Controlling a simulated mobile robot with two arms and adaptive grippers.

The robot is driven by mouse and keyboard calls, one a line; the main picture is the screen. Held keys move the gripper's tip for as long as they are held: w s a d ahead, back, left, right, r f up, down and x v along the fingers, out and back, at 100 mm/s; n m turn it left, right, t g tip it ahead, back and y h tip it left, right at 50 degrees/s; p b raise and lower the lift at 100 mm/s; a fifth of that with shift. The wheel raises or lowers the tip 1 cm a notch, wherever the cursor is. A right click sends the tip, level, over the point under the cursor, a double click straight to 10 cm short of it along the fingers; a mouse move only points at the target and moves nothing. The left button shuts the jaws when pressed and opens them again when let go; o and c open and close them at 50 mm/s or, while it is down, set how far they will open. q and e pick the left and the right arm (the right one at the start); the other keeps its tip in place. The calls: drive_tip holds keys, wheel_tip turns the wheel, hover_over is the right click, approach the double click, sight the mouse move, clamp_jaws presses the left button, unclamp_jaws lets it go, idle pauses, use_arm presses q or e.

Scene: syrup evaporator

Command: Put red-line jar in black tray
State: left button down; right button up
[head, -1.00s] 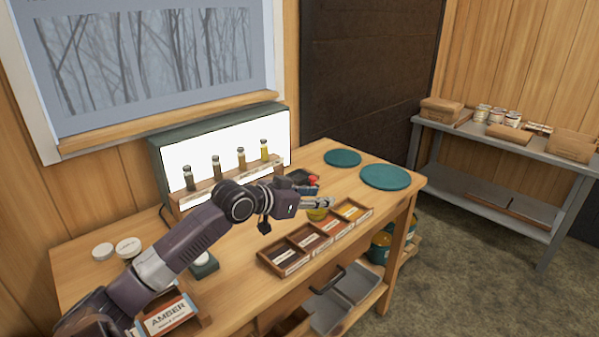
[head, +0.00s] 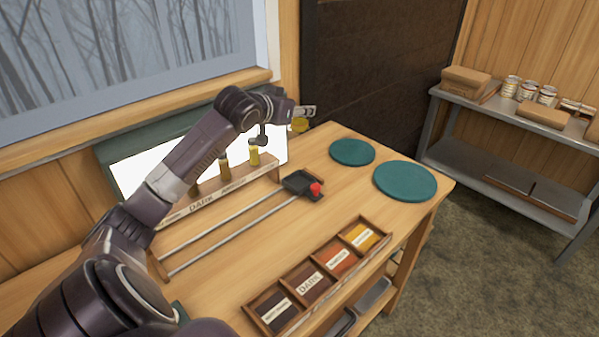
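My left gripper (head: 303,112) is raised near the right end of the lit panel. It is shut on a small yellow jar (head: 299,126), held in the air above the table; no red line can be made out on it. A small black tray (head: 300,182) with a red knob (head: 315,188) sits at the right end of two metal rails on the table. It looks empty. The gripper is above and beyond the black tray. My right gripper is not in view.
Sample bottles (head: 254,153) stand in a wooden rack before the lit panel (head: 150,160). A compartmented wooden box with colored sections (head: 300,285) lies at the front edge. Two teal discs (head: 405,180) lie at right. Table between rails and box is clear.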

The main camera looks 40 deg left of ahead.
sight(299, 121)
use_arm(q)
wheel_tip(299, 121, down, 4)
drive_tip(key=shift+p, duration=0.4)
drive_tip(key=shift+f+p, duration=1.1)
drive_tip(key=shift+f, duration=6.8)
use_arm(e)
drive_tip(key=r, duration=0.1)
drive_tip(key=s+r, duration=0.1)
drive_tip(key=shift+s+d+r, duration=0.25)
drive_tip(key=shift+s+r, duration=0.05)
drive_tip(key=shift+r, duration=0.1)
use_arm(q)
drive_tip(key=c, duration=1.7)
unclamp_jaws()
drive_tip(key=shift+o, duration=0.8)
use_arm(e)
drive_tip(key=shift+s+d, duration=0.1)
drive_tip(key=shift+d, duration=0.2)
use_arm(q)
drive_tip(key=shift+s, duration=0.1)
